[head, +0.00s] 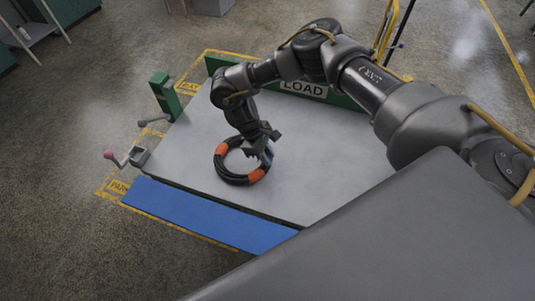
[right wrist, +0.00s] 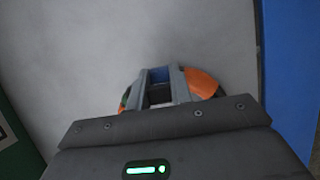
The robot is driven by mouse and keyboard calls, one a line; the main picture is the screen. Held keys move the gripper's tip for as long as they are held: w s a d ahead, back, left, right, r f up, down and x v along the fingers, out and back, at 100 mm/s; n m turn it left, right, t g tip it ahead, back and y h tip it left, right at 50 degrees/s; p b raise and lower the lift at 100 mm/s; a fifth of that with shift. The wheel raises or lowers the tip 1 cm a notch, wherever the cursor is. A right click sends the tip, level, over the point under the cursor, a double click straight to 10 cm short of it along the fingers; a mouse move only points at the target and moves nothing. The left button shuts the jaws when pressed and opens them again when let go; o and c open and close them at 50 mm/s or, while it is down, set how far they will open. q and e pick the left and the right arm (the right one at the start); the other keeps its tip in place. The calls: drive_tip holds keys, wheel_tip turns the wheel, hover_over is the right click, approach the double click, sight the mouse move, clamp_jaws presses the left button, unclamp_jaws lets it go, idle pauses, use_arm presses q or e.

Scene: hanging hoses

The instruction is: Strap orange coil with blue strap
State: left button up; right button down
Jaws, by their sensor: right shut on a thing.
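The coil (head: 233,179) is a ring of black hose with orange sections. It is over the grey tabletop in the head view; whether it touches the top is hard to tell. My right gripper (head: 264,155) is shut on the coil's right side. In the right wrist view, its fingers (right wrist: 160,88) point at the tabletop, and an orange part of the coil (right wrist: 203,83) shows beside them. The gripped stretch of hose is mostly hidden. My left gripper is not in view.
The grey table (head: 315,180) is otherwise bare. A blue strip (head: 200,213) runs along its front edge. A green post (head: 165,96) and a clamp with a pink knob (head: 125,157) stand at its left side. A green LOAD board (head: 303,88) edges the back.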

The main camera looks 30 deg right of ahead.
drive_tip(key=shift+f, duration=0.2)
drive_tip(key=shift+f+b, duration=0.55)
drive_tip(key=shift+f, duration=0.25)
drive_tip(key=shift+s, duration=0.15)
